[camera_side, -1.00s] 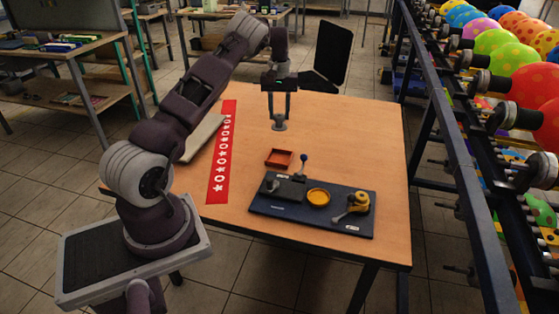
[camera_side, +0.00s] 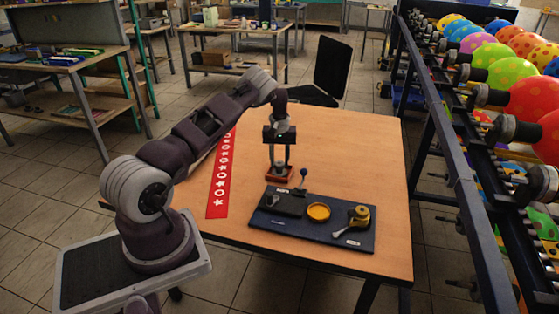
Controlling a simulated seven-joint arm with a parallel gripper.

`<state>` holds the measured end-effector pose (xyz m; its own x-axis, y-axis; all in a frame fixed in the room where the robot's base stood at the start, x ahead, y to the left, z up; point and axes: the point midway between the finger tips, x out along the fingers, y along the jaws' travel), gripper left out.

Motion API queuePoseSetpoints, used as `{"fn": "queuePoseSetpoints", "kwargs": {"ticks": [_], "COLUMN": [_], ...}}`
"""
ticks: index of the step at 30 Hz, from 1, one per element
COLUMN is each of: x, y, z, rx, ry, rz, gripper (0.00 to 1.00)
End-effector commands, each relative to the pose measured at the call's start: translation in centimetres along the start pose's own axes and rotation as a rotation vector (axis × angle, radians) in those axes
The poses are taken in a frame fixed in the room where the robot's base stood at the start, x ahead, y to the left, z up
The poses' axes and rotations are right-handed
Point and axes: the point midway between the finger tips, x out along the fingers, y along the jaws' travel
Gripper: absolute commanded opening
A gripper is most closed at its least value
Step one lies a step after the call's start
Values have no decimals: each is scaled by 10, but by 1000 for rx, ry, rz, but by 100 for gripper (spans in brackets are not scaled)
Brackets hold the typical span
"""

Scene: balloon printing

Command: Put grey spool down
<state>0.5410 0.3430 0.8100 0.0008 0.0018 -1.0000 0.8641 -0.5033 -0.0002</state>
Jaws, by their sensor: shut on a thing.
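My gripper (camera_side: 279,163) points straight down at the small orange-red tray (camera_side: 268,177) on the wooden table. It is shut on the grey spool (camera_side: 279,171), which is small and partly hidden between the fingers. The spool is at the tray, inside its outline in the side view. I cannot tell whether it touches the tray's floor.
A red patterned strip (camera_side: 221,180) lies left. The table's right side is clear.

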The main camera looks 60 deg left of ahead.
Motion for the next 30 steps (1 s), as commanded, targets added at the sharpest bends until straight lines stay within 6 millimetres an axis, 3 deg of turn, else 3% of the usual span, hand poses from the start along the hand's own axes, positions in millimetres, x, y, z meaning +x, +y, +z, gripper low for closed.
{"fn": "queuePoseSetpoints", "kwargs": {"ticks": [3, 4, 6, 7, 17, 30], "x": [3, 3, 3, 3, -2, -105], "y": [0, 0, 0, 0, 0, 0], "z": [0, 0, 0, 0, 0, -1], "rx": [0, -1, -1, -1, 0, 0], "ry": [-1, -1, -1, -1, 0, 1], "rz": [0, 0, 0, 0, 0, 2], "gripper": [6, 41, 55, 57, 57, 57]}}
